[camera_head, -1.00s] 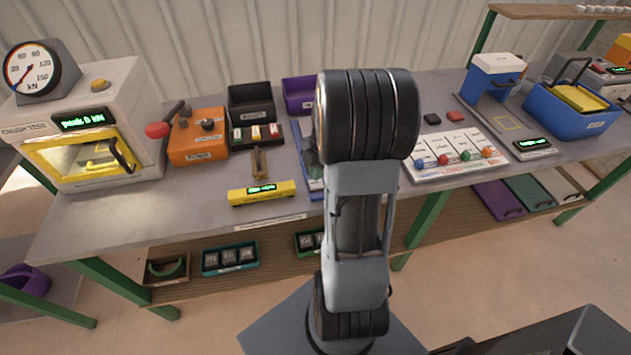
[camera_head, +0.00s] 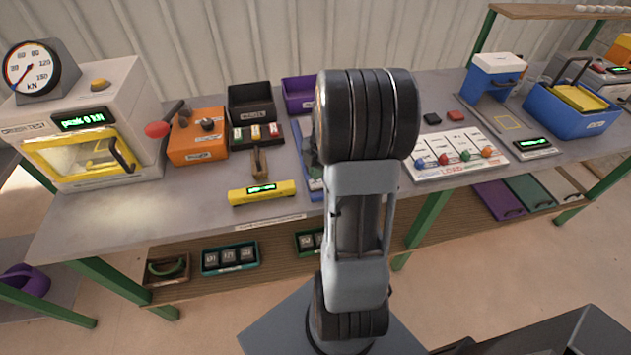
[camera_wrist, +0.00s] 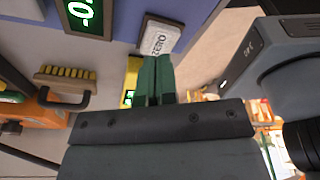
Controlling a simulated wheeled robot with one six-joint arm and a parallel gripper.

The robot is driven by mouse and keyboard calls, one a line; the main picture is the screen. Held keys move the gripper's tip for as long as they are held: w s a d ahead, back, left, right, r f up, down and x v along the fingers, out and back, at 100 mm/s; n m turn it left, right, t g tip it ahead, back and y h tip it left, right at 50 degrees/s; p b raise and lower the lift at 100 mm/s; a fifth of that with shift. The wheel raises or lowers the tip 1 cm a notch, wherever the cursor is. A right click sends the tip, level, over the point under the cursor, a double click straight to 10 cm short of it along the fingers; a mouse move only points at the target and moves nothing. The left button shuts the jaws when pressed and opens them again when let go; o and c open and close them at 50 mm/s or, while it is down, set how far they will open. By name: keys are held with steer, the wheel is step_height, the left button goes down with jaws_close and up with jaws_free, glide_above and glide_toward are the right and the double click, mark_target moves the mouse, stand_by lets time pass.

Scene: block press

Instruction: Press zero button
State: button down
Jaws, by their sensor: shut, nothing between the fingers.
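The zero button (camera_wrist: 160,38) is a pale plate marked "ZERO" with a grey rim, at the top middle of the wrist view. A dark display with green digits (camera_wrist: 82,10) sits left of it on the same blue-grey face. My gripper (camera_wrist: 156,58) is shut and empty, its two green fingers side by side. The fingertips are just below the button's lower edge in the picture. I cannot tell whether they touch it. In the head view my arm hides the gripper, and I cannot make out the zero button there.
In the wrist view, a yellow-bristled brush (camera_wrist: 64,76) and an orange device (camera_wrist: 35,115) lie to the left. The head view shows a bench with a press (camera_head: 85,140), an orange box (camera_head: 197,145), a yellow display bar (camera_head: 262,193) and a blue bin (camera_head: 565,118).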

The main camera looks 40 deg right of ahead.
mark_target(317, 182)
steer(key=shift+f+b, duration=1)
steer(key=shift+f, duration=0.2)
steer(key=shift+r, duration=0.2)
step_height(317, 182, up, 5)
steer(key=p, duration=0.4)
steer(key=shift+r, duration=0.2)
stand_by(0.8)
